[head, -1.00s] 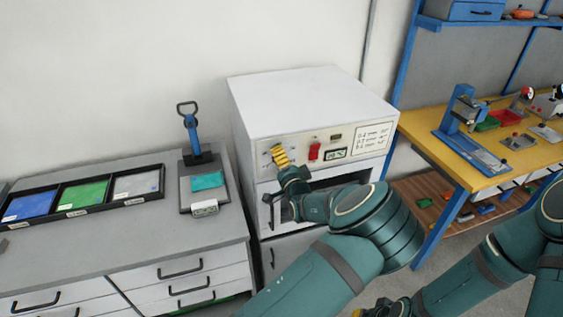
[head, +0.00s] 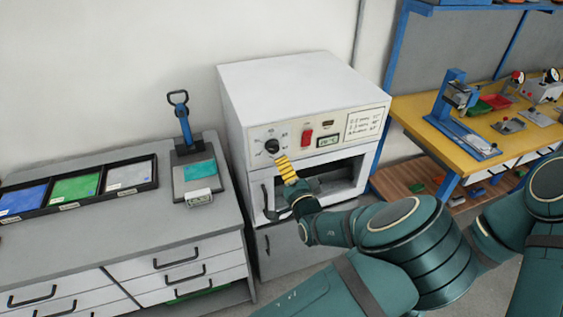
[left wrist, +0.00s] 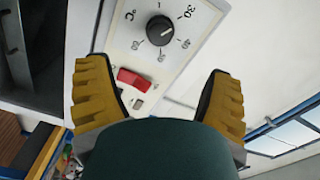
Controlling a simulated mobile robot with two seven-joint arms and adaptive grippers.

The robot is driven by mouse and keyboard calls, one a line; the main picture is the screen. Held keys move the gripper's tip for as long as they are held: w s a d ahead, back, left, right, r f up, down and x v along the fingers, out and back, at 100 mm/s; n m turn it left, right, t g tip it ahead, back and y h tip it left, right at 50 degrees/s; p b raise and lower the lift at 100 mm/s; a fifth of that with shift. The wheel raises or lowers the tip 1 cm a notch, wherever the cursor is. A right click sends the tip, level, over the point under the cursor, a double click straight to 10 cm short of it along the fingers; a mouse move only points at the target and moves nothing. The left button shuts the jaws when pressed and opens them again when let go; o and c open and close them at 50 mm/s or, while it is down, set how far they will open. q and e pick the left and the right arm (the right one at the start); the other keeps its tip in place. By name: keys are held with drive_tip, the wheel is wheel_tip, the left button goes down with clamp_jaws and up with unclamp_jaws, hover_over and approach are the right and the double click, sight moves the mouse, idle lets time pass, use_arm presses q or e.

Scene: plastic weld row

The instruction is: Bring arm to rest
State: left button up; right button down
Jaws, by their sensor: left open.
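My left arm reaches in front of a white oven (head: 300,90). My left gripper (head: 286,169) has yellow fingers and is in front of the control panel, just below and right of the black dial (head: 271,146). In the left wrist view the gripper (left wrist: 158,98) is open, with nothing between its fingers. The dial (left wrist: 160,30) and a red switch (left wrist: 133,78) show beyond the fingertips, apart from them. My right arm shows at the lower right of the head view, but its gripper does not show.
The oven's front is open below the panel, showing a dark chamber (head: 345,180). On the left, a grey counter (head: 100,235) holds trays of blue, green and grey material and a blue-handled press (head: 183,125). A yellow workbench (head: 425,115) stands on the right.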

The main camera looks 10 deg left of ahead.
use_arm(q)
drive_tip(key=shift+s+d, duration=0.3)
drive_tip(key=shift+s, duration=0.15)
drive_tip(key=s+a+f+n+g+h, duration=0.1)
drive_tip(key=s+a+f+g+h, duration=0.15)
drive_tip(key=f, duration=0.45)
drive_tip(key=s+a+f+n+g+h+b, duration=0.1)
drive_tip(key=s+f+n+g, duration=0.2)
drive_tip(key=f, duration=0.4)
drive_tip(key=s+a+f+g+h, duration=0.2)
drive_tip(key=s+f, duration=0.3)
drive_tip(key=f, duration=0.2)
drive_tip(key=s+d+f+n+g+h+b, duration=0.1)
drive_tip(key=s+d+n+g+h, duration=0.1)
drive_tip(key=s+d+h, duration=0.2)
drive_tip(key=s+d+n+g+h, duration=0.3)
drive_tip(key=s+d+h, duration=0.1)
drive_tip(key=s, duration=0.5)
drive_tip(key=shift+d+f+b, duration=0.15)
drive_tip(key=shift+f+b, duration=0.2)
drive_tip(key=shift+g+h, duration=0.25)
